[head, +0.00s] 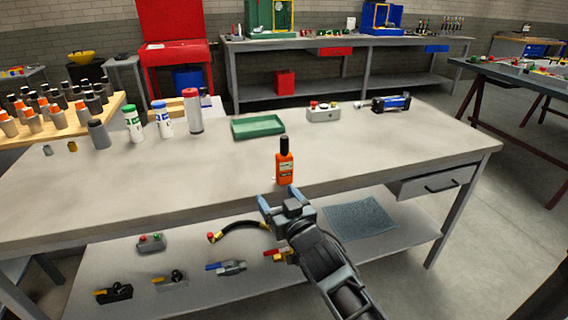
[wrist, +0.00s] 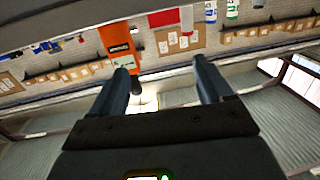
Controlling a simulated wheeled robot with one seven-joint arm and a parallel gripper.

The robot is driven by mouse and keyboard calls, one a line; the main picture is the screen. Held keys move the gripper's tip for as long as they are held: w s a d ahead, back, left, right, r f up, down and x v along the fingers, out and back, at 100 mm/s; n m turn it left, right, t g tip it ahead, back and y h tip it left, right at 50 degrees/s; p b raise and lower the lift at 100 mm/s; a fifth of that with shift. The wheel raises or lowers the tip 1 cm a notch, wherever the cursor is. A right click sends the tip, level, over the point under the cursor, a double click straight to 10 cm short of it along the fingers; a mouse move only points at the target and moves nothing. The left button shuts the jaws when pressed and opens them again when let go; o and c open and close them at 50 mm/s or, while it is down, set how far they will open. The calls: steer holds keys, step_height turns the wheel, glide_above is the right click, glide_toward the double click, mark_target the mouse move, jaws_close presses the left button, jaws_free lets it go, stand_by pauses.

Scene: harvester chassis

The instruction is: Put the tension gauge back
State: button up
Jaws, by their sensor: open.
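An orange handheld unit with a black top (head: 285,167), which looks like the tension gauge, stands upright near the front edge of the workbench. My gripper (head: 278,197) is open and empty, in front of the unit and near the bench's front edge. In the wrist view the orange unit (wrist: 117,42) shows beyond the left fingertip, not between the fingers of my gripper (wrist: 161,68).
The workbench (head: 220,165) is clear around the unit. Behind stand a green tray (head: 258,127), a grey box with buttons (head: 323,113), a blue-black tool (head: 391,103) and several bottles (head: 163,119). The lower shelf holds a blue-grey mat (head: 360,217) and valves (head: 228,267).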

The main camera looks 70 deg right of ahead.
mark_target(286, 161)
steer(key=d+r, duration=0.1)
steer(key=d, duration=0.1)
steer(key=d+r+m+g+h, duration=0.1)
steer(key=d, duration=0.2)
steer(key=w+d+r+h, duration=0.1)
steer(key=d, duration=0.2)
steer(key=shift+d+r+m, duration=0.1)
steer(key=shift+d+m, duration=0.05)
steer(key=shift+m, duration=0.15)
steer(key=p+x, duration=0.1)
steer(key=x, duration=0.3)
steer(key=p+x, duration=0.1)
steer(key=x, duration=0.1)
steer(key=shift+s+d+p, duration=0.25)
steer(key=shift+d+p, duration=0.1)
steer(key=shift+d, duration=0.05)
steer(key=shift+w+d+f, duration=0.3)
steer(key=shift+w+d, duration=0.1)
steer(key=shift+d, duration=0.05)
steer(key=shift+c, duration=0.3)
steer(key=c, duration=1.3)
steer(key=shift+r, duration=0.1)
steer(key=shift+c, duration=0.2)
steer(key=shift+r, duration=0.15)
